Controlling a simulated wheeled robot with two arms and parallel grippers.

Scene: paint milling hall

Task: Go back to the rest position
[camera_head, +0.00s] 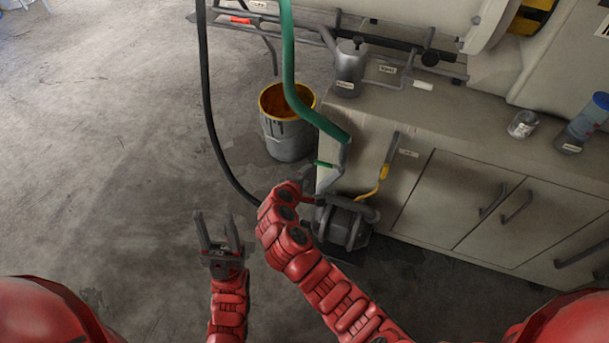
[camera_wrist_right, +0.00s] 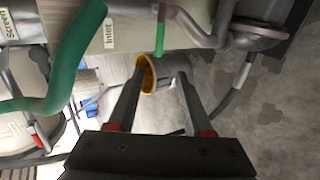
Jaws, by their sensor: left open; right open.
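My left gripper (camera_head: 217,222) points away over the bare floor in the head view. Its two grey fingers are spread and nothing is between them. My right arm reaches in from the lower right, and its gripper is partly hidden behind its red wrist, near the cabinet's left end. In the right wrist view my right gripper (camera_wrist_right: 161,72) has its two fingers apart and holds nothing. The yellow rim of a bucket (camera_wrist_right: 147,74) shows behind the fingers, and a green-handled pipe fitting (camera_wrist_right: 160,38) lies beyond them.
A green hose (camera_head: 289,60) runs down to a pipe close to my right gripper. A bucket (camera_head: 288,140) stands on the floor beside the cabinet (camera_head: 455,205). A pump (camera_head: 343,226) sits low near my right wrist. The floor at left is clear.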

